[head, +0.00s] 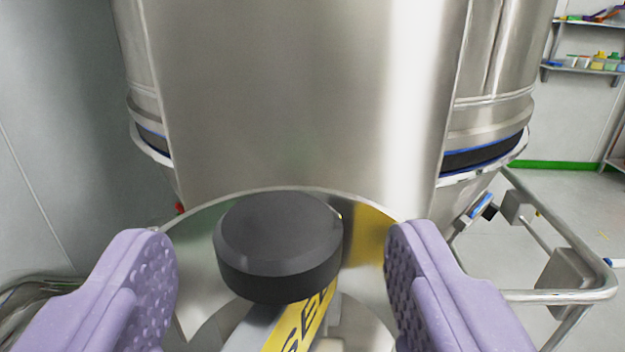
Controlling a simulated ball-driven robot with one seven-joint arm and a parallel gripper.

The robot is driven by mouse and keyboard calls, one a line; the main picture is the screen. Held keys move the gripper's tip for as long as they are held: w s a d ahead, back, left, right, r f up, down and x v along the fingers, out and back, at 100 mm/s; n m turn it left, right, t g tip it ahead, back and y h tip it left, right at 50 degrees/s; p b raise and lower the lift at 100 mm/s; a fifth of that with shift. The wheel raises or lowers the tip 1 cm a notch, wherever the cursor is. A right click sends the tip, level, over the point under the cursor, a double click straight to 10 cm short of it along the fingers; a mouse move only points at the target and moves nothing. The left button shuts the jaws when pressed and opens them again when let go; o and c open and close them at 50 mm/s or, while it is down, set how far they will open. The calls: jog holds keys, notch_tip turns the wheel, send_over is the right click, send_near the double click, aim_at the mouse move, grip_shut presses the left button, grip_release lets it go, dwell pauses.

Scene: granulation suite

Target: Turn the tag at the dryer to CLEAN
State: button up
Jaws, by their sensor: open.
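My gripper (281,262) is open, with a purple padded finger on each side of the picture. Between the fingers is a round black knob (278,240), with a visible gap to each finger in the picture; I cannot tell how far in front of them it is. Below the knob a yellow strip (302,325) with black letters runs down to the bottom edge, beside a grey bar. Only part of the lettering shows, so I cannot read the whole word. A large steel vessel (290,95), seemingly the dryer, stands behind. No word CLEAN is visible.
A bent steel tube frame (560,296) with grey boxes stands at the right. Wall shelves (590,70) with small coloured items are at the far right. Open pale floor (575,215) shows at the right. A grey wall (50,130) is on the left.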

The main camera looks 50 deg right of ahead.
aim_at(330, 262)
jog(key=shift+b+x, duration=0.45)
jog(key=shift+x, duration=1.45)
jog(key=shift+a, duration=0.1)
jog(key=c, duration=0.9)
jog(key=shift+c, duration=0.2)
jog(key=shift+n+t+y, duration=0.5)
jog(key=shift+t+y, duration=0.1)
jog(key=shift+n+t+y, duration=0.6)
jog(key=shift+y, duration=0.1)
jog(key=n+t+y+b, duration=0.2)
jog(key=n+y, duration=0.1)
jog(key=y, duration=0.1)
jog(key=shift+f, duration=0.15)
jog(key=shift+n+t+y+b, duration=0.45)
jog(key=shift+n+y, duration=0.55)
jog(key=shift+y, duration=0.55)
jog(key=shift+n+t+y+b, duration=0.25)
jog(key=shift+n+y+b, duration=0.25)
jog(key=shift+n+y, duration=0.8)
jog(key=shift+y, duration=0.65)
jog(key=o, duration=0.9)
